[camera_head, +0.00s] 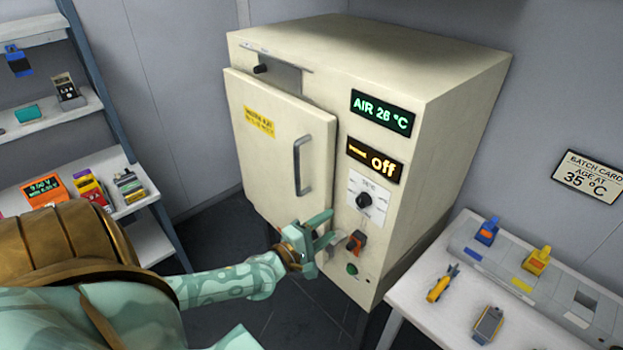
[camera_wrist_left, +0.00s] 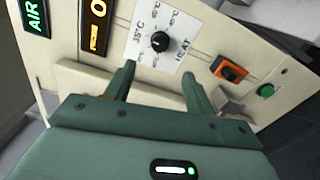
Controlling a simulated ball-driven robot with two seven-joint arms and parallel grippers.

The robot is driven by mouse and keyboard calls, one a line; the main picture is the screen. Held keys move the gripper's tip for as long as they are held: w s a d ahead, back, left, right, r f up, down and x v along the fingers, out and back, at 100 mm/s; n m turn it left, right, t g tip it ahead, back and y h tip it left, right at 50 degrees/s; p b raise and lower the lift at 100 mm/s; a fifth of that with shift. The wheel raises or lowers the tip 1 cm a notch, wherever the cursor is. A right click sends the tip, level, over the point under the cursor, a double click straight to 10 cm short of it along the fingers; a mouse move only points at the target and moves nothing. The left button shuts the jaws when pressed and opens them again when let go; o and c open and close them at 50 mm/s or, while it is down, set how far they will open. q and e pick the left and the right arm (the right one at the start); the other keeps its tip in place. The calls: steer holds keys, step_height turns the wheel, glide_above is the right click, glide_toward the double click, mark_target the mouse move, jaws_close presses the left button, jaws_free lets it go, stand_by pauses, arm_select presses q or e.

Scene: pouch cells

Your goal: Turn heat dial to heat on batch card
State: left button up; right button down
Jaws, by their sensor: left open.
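The heat dial (camera_head: 364,200) is a black knob on a white scale plate on the front of a cream oven (camera_head: 440,130). In the left wrist view the dial (camera_wrist_left: 160,41) lies ahead of my fingertips, roughly between them and apart from them. My left gripper (camera_head: 325,230) is open and empty, just left of and below the dial; its green fingers also show in the left wrist view (camera_wrist_left: 158,75). The batch card (camera_head: 590,178) on the right wall reads "AGE AT 35 °C". My right gripper is not in view.
Displays read "AIR 26 °C" (camera_head: 382,112) and "off" (camera_head: 375,160). Below the dial are an orange-framed switch (camera_head: 356,241) and a green button (camera_head: 352,269). The oven door (camera_head: 275,150) has a grey handle (camera_head: 303,166). A table (camera_head: 415,300) with tools stands right; shelves (camera_head: 140,205) stand left.

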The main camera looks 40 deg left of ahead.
arm_select(q)
steer(key=s, duration=0.4)
steer(key=shift+s+a, duration=0.2)
steer(key=shift+s, duration=0.1)
